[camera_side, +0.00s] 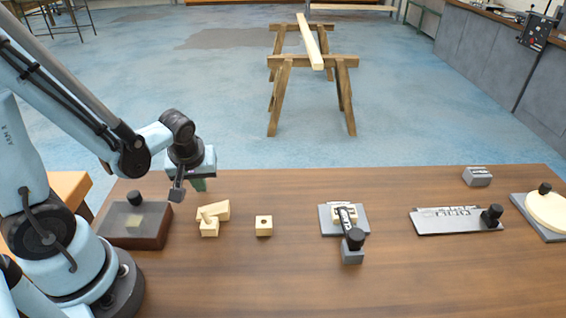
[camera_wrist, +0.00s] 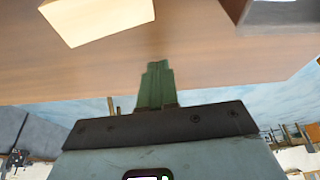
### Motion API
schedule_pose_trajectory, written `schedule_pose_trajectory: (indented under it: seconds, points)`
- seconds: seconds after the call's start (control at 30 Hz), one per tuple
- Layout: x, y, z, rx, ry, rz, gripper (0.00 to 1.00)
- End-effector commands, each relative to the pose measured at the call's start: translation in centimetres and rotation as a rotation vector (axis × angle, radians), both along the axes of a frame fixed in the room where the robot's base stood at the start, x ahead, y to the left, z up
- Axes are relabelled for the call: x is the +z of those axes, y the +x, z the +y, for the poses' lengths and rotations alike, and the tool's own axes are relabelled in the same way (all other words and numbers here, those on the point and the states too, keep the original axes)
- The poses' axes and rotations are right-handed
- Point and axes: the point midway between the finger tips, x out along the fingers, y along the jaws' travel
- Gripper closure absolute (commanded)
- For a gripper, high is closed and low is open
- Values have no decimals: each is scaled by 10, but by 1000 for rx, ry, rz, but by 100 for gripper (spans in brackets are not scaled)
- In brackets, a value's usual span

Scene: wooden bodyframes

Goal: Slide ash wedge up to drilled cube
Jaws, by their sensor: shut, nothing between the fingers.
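The ash wedge (camera_side: 219,208) is a pale wooden block lying at an angle on the brown table in the side view. It lies just behind a small pale block with a peg (camera_side: 209,229); I cannot tell whether they touch. The drilled cube (camera_side: 264,227), pale with a dark hole on top, stands apart to the right. My gripper (camera_side: 199,186), with green fingers, is above the table, behind and left of the wedge. In the wrist view its shut, empty fingers (camera_wrist: 156,70) point toward the table. A pale block there (camera_wrist: 97,20), probably the wedge, is cut off by the top edge.
A dark wooden box (camera_side: 150,238) stands at the left. A grey clamp fixture (camera_side: 328,222) is right of the cube, with a black-knobbed plate (camera_side: 450,226), a grey block (camera_side: 477,177) and a round disc (camera_side: 549,211) farther right. Table between cube and clamp is clear.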

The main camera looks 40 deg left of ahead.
Motion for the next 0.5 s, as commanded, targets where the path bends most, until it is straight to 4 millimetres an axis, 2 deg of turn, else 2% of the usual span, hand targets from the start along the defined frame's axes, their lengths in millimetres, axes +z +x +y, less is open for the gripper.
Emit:
schedule_pose_trajectory:
  seconds: [0.1, 0.3, 0.5]
  points:
    - [-7, 1, 2, 1, 0, 0, 100]
    - [-6, -15, -19, -6, -1, -1, 100]
    - [-6, -23, -28, -1, 0, 0, 100]
